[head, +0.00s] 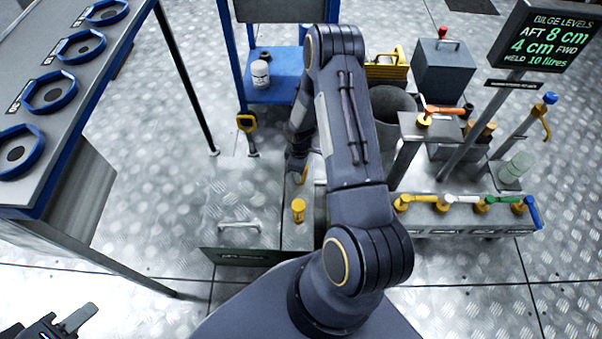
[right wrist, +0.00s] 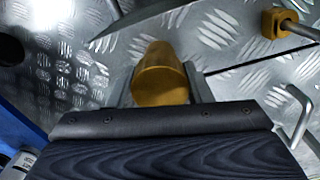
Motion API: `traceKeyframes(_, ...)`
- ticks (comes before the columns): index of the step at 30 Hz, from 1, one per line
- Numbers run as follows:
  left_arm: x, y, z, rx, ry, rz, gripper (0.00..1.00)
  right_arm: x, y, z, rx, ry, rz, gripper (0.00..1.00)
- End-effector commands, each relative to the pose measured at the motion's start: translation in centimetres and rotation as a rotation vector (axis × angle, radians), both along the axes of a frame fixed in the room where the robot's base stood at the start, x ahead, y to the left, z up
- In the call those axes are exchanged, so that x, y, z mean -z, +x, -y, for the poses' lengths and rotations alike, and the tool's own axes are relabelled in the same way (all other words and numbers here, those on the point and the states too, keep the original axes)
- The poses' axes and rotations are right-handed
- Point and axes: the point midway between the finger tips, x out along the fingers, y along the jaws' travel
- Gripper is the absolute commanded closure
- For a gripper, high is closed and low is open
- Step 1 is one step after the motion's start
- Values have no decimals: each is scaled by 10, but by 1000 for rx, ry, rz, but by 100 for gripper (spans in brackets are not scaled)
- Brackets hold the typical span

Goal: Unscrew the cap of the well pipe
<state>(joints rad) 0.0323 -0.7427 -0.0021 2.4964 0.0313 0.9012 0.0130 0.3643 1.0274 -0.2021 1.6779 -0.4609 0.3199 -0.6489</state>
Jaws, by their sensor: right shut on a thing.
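The brass-yellow cap (right wrist: 160,75) sits between the two fingers of my right gripper (right wrist: 165,88) in the right wrist view. The fingers are shut on it, one on each side. In the head view my right arm reaches over the floor plates and hides most of this gripper; a sliver of yellow (head: 304,175) shows beside it. The pipe under the cap is hidden. My left gripper (head: 72,322) is at the bottom left corner, far from the cap and partly cut off. Its finger opening is unclear.
A second yellow fitting (head: 298,210) stands near the cap. A floor hatch with a handle (head: 240,228) lies left of it. A valve manifold (head: 465,212) and a grey bucket (head: 392,105) are on the right. A blue shelf (head: 275,75) stands behind; a bench (head: 75,130) is left.

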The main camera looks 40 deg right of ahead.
Motion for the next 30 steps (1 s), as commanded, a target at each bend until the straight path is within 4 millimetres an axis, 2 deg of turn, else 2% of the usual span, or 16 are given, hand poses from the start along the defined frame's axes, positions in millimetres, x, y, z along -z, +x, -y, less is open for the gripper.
traceKeyframes(11, -1, 0, 0, 0, 0, 0, 64, -2, 0, 0, 0, 0, 0, 75)
traceKeyframes(23, -19, 0, 0, 0, 0, 0, 64, -30, 0, 0, 0, 0, 1, 75)
traceKeyframes(30, -19, 0, 0, 0, 0, 0, 64, -31, 0, 0, 0, 1, 1, 75)
